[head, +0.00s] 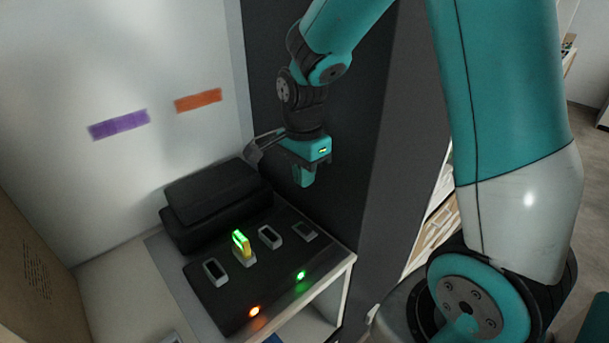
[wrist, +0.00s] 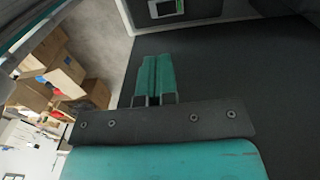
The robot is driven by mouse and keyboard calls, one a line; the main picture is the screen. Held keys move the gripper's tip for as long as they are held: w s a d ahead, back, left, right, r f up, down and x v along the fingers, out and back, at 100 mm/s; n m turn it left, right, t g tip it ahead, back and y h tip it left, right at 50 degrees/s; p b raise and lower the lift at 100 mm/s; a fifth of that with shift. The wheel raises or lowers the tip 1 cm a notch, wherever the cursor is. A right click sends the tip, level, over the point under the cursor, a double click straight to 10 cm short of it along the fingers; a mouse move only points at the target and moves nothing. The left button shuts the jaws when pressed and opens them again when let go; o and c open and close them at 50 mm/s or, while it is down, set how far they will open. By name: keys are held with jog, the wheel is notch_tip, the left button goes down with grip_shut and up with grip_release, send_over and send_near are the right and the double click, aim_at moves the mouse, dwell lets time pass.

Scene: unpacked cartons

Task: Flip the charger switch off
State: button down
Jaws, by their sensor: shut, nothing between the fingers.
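The charger (head: 225,310) is a dark flat block on a light shelf in the head view. Several small light-framed bays line its top: a left one (head: 215,271), a middle one (head: 270,237) and a right one (head: 305,231). A yellow battery-like piece with a bright green top (head: 241,245) stands in another bay. An orange light (head: 254,311) and a green light (head: 300,275) glow on the front edge. I cannot make out which part is the switch. My gripper (head: 304,180) is shut and empty, above and behind the charger's right end; its teal fingers also show in the wrist view (wrist: 155,78).
A black stepped case (head: 215,205) sits behind the charger. A dark panel (head: 350,150) stands close behind and right of my gripper. A purple strip (head: 118,125) and an orange strip (head: 198,100) mark the white wall. Cardboard boxes (wrist: 60,75) lie on the left in the wrist view.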

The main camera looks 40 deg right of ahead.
aim_at(307, 230)
jog(key=shift+w+d+r+g+b, duration=0.15)
jog(key=shift+w+g+b, duration=0.35)
jog(key=shift+w+b, duration=0.45)
jog(key=shift+s, duration=0.1)
jog(key=f+p, duration=0.1)
jog(key=f, duration=0.3)
jog(key=s+f+p, duration=0.1)
jog(key=f, duration=0.9)
jog(key=shift+s+p, duration=0.35)
jog(key=shift+p, duration=0.05)
